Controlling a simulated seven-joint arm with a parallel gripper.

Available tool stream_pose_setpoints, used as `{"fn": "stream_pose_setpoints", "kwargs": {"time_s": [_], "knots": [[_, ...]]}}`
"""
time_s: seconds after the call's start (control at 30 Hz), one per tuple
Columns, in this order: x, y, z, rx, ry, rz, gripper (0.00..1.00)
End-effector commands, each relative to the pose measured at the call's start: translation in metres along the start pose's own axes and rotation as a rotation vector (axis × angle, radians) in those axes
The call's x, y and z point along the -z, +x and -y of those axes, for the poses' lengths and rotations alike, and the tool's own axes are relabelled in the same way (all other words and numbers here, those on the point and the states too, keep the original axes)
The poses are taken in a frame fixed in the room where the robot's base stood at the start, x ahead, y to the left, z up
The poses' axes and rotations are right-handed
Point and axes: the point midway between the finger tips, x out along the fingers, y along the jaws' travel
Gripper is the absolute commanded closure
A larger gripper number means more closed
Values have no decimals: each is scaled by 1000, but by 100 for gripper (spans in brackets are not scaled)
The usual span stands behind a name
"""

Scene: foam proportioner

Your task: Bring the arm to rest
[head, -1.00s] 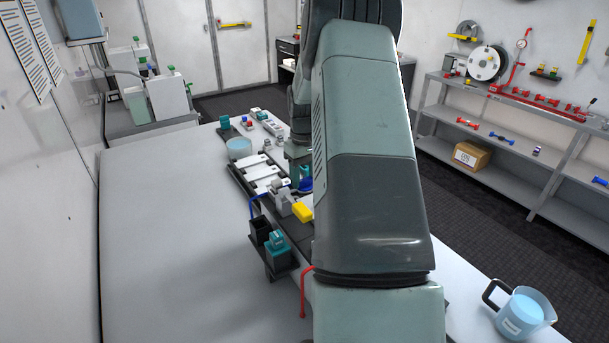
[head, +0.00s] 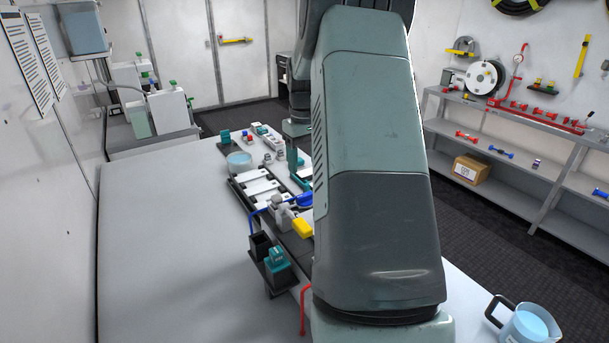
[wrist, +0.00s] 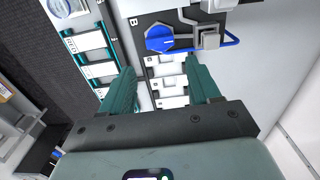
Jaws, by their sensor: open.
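My gripper (wrist: 162,92) is open and empty in the wrist view, its two teal fingers spread above a panel with white plates. A blue knob (wrist: 159,39) sits beyond the fingertips, beside a grey valve fitting (wrist: 208,37) and a blue tube. The fingers look apart from the knob. In the head view my forearm covers the middle of the bench. A gripper finger (head: 292,157) shows at its left edge, above the panel. The blue knob also shows there (head: 304,200), partly hidden by my arm.
The bench (head: 165,240) is clear on the left. A yellow part (head: 302,228), a teal block in a black holder (head: 277,261) and a red hook-shaped rod (head: 303,310) stand near my arm. A jug of blue liquid (head: 527,325) is at bottom right; a clear bowl (head: 239,162) stands farther back.

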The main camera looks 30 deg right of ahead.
Motion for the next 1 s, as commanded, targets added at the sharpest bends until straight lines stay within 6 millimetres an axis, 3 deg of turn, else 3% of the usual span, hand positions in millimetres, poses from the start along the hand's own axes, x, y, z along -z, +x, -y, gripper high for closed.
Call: {"fn": "stream_pose_setpoints", "kwargs": {"time_s": [0.17,0.73,0.87,1.0], "knots": [[0,-12,0,-1,-1,-1,38],[0,-16,3,-4,-2,-4,38],[-2,-43,27,-27,-15,-33,38],[-18,-95,79,-71,-34,-103,38]]}}
